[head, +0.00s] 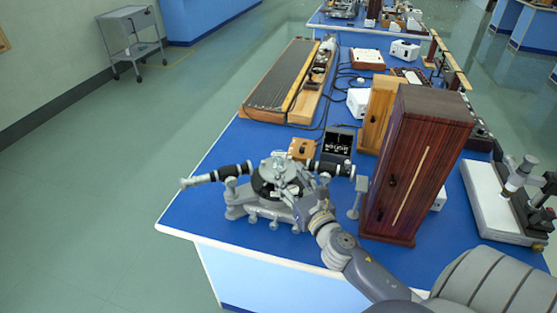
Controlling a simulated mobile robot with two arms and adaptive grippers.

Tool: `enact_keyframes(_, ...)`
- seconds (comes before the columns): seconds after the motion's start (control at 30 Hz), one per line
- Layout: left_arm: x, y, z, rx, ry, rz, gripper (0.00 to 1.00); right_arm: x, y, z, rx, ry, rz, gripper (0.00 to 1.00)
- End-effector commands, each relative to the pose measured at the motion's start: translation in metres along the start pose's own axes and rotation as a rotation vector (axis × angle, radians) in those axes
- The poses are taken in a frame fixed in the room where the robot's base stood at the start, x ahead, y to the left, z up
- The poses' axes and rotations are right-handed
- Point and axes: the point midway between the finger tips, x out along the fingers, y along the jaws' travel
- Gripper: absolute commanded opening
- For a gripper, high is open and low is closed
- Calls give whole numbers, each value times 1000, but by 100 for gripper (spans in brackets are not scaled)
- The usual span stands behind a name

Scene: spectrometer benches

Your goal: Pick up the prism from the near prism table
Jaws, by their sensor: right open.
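The near spectrometer (232,200) stands at the front left of the blue bench, with one black tube pointing left and another to the right. Its prism table is around the middle of the instrument, under and beside my gripper. I cannot make out the prism; it is hidden or too small to tell from the grey parts there. My right gripper (290,178) is open, over the right side of the instrument, with its arm coming in from the lower right. Whether it touches anything cannot be told. My left gripper is out of view.
A tall dark wooden cabinet (418,165) stands close to the right of my right arm. A small black box sign (338,142) and a wooden block (302,149) are behind the spectrometer. A long wooden-framed apparatus (281,82) lies farther back. The bench's front left corner (185,222) is clear.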

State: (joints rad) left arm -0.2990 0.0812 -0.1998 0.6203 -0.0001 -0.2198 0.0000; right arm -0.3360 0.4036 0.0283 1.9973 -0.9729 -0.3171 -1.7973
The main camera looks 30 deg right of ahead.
Motion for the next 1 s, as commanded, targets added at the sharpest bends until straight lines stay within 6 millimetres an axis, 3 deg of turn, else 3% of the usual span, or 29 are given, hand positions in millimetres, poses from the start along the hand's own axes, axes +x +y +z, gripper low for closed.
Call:
enact_keyframes(0.1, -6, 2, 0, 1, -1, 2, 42, 19, 0, 2, 4, -1, -1, 46)
enact_keyframes(0.43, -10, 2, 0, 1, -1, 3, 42, 46, 0, 1, 7, 0, -2, 46)
enact_keyframes(0.7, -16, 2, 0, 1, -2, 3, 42, 82, 0, 1, 9, 1, -2, 46)
enact_keyframes(1.0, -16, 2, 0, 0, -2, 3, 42, 89, 0, 0, 8, 2, -1, 46)
